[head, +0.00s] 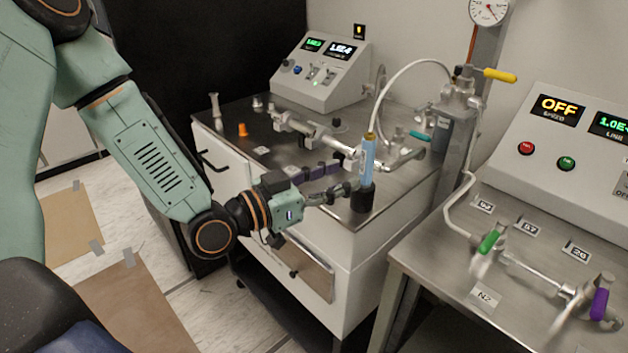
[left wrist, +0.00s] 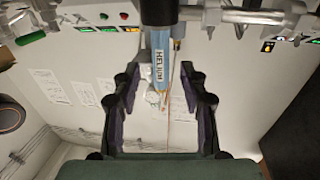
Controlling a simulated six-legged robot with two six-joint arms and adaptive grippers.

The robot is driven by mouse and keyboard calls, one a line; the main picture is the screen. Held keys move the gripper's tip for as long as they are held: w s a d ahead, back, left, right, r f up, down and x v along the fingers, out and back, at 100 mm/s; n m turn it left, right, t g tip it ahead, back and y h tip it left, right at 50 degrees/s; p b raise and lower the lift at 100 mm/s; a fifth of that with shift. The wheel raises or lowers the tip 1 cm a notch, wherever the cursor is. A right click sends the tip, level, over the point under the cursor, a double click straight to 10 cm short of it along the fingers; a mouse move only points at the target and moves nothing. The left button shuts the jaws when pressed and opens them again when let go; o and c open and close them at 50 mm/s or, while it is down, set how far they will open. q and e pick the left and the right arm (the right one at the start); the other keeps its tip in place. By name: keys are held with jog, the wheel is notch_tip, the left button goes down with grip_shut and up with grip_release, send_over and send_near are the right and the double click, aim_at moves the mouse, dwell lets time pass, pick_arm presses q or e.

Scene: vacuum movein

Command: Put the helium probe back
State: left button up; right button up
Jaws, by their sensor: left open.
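The helium probe (head: 368,160) is a light blue cylinder with a brass-coloured top. It stands upright in a black holder (head: 362,198) at the front edge of the steel-topped cart. In the left wrist view, the probe (left wrist: 162,65) shows its HELIUM label and lies between the two fingers. My left gripper (head: 341,178) is open at the probe, its dark purple-padded fingers reaching in from the left. In the left wrist view, gaps show between the probe and both fingers (left wrist: 160,80). My right gripper is out of view.
A white hose (head: 398,76) arches behind the probe. Metal pipework (head: 310,132) with valves crosses the cart top (head: 225,125). A control box (head: 320,72) stands at the back. A second steel table (head: 430,245) with valves and an OFF display (head: 558,107) is at the right.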

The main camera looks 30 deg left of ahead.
pick_arm(q)
jog(key=p+v, duration=0.2)
jog(key=v, duration=0.2)
jog(key=shift+a, duration=0.1)
dwell(0.3)
jog(key=s+d+f+n+g+y, duration=0.15)
jog(key=s+f+g, duration=0.3)
jog(key=f, duration=0.55)
jog(key=s+d+f+n+g+y, duration=0.1)
jog(key=s+f+n+g+y, duration=0.2)
jog(key=s+f, duration=0.5)
jog(key=s+a+f+n+g+y, duration=0.1)
jog(key=s+f+g+y, duration=0.1)
jog(key=s+f+g, duration=0.2)
jog(key=s+a+f+n+g+y, duration=0.1)
jog(key=s+a+f+g+y, duration=0.1)
jog(key=s+f+g, duration=0.2)
jog(key=s+f, duration=0.3)
jog(key=s, duration=0.4)
jog(key=shift+s, duration=0.2)
